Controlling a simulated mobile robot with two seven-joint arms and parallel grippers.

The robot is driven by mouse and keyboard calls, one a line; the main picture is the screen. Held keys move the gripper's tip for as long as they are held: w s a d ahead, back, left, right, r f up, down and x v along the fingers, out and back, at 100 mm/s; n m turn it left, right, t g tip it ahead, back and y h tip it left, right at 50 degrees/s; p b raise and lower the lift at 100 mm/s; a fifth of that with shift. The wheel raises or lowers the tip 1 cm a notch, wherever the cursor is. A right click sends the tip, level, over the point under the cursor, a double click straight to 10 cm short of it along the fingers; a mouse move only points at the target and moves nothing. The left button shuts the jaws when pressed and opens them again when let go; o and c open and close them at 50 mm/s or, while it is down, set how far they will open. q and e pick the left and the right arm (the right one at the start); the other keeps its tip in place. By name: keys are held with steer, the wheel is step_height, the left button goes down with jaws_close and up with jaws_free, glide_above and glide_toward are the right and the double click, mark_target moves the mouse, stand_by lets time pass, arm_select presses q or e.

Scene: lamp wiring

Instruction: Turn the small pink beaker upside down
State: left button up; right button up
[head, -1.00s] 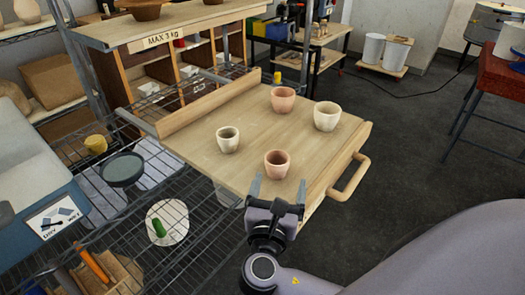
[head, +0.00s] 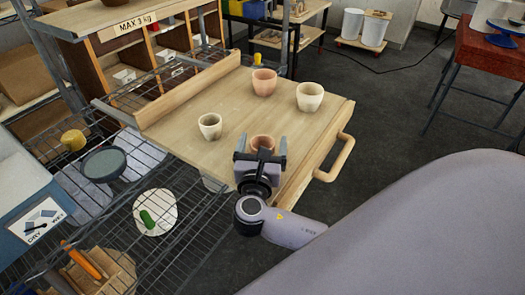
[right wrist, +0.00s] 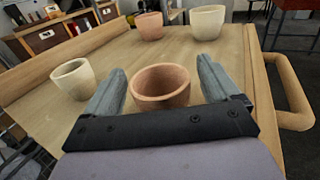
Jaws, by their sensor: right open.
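The small pink beaker (head: 263,143) stands upright, mouth up, near the front edge of the wooden board (head: 190,130). My right gripper (head: 261,150) is open and low over the board, with its two fingers on either side of this beaker. The right wrist view shows the pink beaker (right wrist: 160,87) between the open fingers (right wrist: 162,92), with a gap visible on the left side. The gripper hides the beaker's lower part in the head view. My left gripper is not in view.
A larger pink beaker (head: 264,82) and a large cream beaker (head: 309,97) stand at the back of the board. A small cream beaker (head: 210,126) stands to the left. The board has a raised left edge and a wooden handle (head: 335,160) on the right.

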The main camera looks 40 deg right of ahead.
steer(key=c, duration=1.2)
steer(key=shift+r, duration=0.1)
step_height(320, 180, up, 20)
steer(key=s+a+f+n+t+y, duration=0.1)
steer(key=s+a+f+n+y, duration=0.1)
steer(key=f+y, duration=0.2)
steer(key=s+a+f+n+t+y, duration=0.2)
steer(key=a+f+n+y, duration=0.1)
steer(key=f, duration=0.4)
steer(key=s+a+f+n+t+y, duration=0.1)
steer(key=s+a+f+n+y, duration=0.1)
steer(key=f+y, duration=0.3)
steer(key=shift+s+a+f+n+t, duration=0.1)
steer(key=shift+a+f+n+t, duration=0.05)
steer(key=shift+a+n, duration=0.25)
steer(key=shift+a+f+n+t, duration=0.1)
steer(key=shift+a+n+t, duration=0.05)
steer(key=shift+a+n, duration=0.2)
steer(key=shift+m, duration=0.35)
